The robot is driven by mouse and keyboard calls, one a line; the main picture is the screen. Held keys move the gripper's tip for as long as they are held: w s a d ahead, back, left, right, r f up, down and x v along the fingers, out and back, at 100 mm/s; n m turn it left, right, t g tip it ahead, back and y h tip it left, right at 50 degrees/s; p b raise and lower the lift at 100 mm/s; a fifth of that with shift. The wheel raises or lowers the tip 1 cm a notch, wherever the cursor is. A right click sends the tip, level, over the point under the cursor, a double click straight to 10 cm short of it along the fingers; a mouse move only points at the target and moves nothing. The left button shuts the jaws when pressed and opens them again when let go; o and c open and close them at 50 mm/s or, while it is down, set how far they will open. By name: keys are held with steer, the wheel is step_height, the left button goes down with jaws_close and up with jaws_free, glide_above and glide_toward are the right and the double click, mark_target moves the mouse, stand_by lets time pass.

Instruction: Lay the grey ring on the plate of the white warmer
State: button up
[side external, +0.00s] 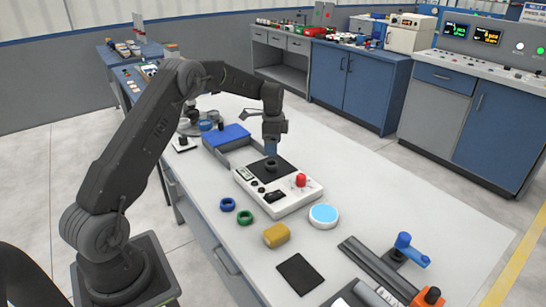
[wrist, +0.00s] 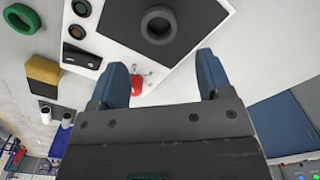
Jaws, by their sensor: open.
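The white warmer (side external: 283,205) stands on the bench with a dark square plate (side external: 254,170) at its back end and a red knob (side external: 300,180) at its front right. The dark grey ring (side external: 271,165) lies flat on that plate. The wrist view also shows the ring (wrist: 158,39) whole on the plate (wrist: 193,14). My gripper (side external: 270,147) is above the plate. In the wrist view my gripper (wrist: 158,83) has its two blue fingers wide apart with nothing between them, and the ring is beyond the fingertips, clear of them.
A blue ring (side external: 227,204) and a green ring (side external: 244,217) lie left of the warmer. A yellow block (side external: 276,235), a blue-topped disc (side external: 323,214) and a black pad (side external: 299,274) lie in front. A blue-lidded box (side external: 226,135) stands behind. A rail with blue clamp (side external: 405,247) is at right.

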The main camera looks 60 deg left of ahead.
steer(key=s+d+r+n+t, duration=0.1)
steer(key=s+d+r+n, duration=0.1)
steer(key=s+d+r, duration=0.6)
steer(key=s+d+r+n+t, duration=0.25)
steer(key=d+r, duration=0.45)
steer(key=r, duration=0.5)
steer(key=s+d+n, duration=0.1)
steer(key=s+d, duration=0.2)
steer(key=s, duration=0.4)
steer(key=s+d+f+n+t, duration=0.1)
steer(key=s+d+n, duration=0.1)
steer(key=s+d, duration=0.2)
steer(key=s+d+n+t, duration=0.1)
steer(key=s+d, duration=0.2)
steer(key=s, duration=0.7)
steer(key=shift+s+d+f, duration=0.25)
steer(key=shift+f, duration=0.05)
steer(key=shift+n, duration=0.25)
